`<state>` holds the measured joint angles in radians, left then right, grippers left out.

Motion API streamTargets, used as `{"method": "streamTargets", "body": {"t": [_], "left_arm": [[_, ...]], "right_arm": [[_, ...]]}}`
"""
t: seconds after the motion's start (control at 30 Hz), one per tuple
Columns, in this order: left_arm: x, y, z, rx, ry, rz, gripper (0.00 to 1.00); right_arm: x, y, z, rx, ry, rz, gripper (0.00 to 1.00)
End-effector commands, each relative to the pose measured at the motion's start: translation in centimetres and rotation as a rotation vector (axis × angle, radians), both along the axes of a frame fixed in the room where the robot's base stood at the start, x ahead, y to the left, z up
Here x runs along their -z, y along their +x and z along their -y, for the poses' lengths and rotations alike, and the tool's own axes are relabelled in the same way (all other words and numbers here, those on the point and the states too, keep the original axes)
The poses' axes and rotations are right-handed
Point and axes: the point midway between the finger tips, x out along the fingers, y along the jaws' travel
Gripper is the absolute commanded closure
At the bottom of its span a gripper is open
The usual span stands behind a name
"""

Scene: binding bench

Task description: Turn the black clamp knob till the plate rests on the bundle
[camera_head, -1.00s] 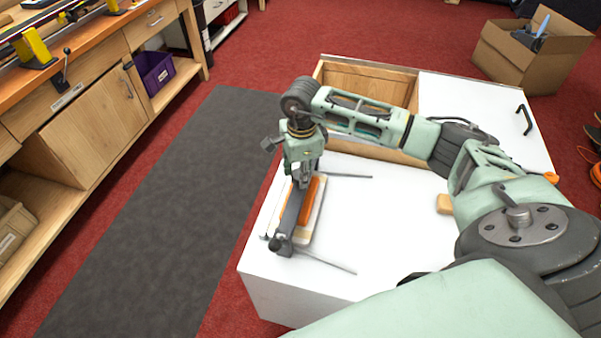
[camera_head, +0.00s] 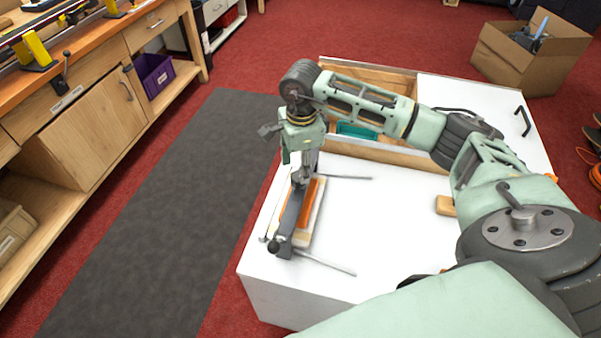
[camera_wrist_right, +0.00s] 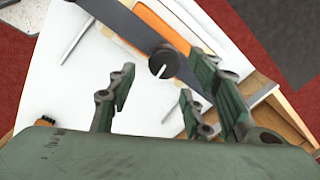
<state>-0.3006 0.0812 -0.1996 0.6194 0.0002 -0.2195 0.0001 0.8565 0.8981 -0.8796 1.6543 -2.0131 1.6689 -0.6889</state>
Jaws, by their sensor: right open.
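My right gripper (camera_head: 304,170) points down over the far end of the dark clamp plate (camera_head: 289,217). It is open and empty. In the right wrist view, the black clamp knob (camera_wrist_right: 163,62) with a white mark on top lies beyond the spread fingers (camera_wrist_right: 158,84), apart from them. The plate (camera_wrist_right: 124,22) runs under the knob. The bundle (camera_head: 312,211), orange and cream, lies along the plate's right side. I cannot tell whether the plate touches it. A dark round knob (camera_head: 274,246) shows at the plate's near end. My left gripper is out of view.
The clamp is on a white bench top (camera_head: 385,215) with two thin grey rods (camera_head: 325,262) beside it. A small wooden block (camera_head: 445,205) lies to the right. Behind is an open wooden compartment with a teal item (camera_head: 358,131). The right half of the top is mostly clear.

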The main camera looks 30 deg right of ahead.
Motion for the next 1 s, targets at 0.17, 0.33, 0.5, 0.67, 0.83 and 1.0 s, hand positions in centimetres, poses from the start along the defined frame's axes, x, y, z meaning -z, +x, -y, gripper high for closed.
{"method": "streamTargets", "body": {"t": [0.17,0.33,0.5,0.67,0.83,1.0], "left_arm": [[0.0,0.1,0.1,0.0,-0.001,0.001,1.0],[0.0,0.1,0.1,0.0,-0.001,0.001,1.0],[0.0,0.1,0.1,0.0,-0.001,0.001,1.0],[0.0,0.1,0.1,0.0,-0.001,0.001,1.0],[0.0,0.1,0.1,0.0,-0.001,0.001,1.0],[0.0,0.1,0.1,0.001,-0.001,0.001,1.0]], "right_arm": [[-4.0,-0.1,0.0,-0.001,-0.001,0.003,0.54],[-6.5,-0.2,-0.1,0.001,0.0,0.0,0.54],[-7.5,-0.3,-0.1,0.0,-0.001,-0.001,0.54],[-7.6,-0.4,0.0,0.0,0.0,-0.002,0.54],[-7.6,-0.4,0.0,0.0,0.0,-0.002,0.54],[-7.5,-0.4,0.0,0.0,0.0,-0.002,0.54]]}}
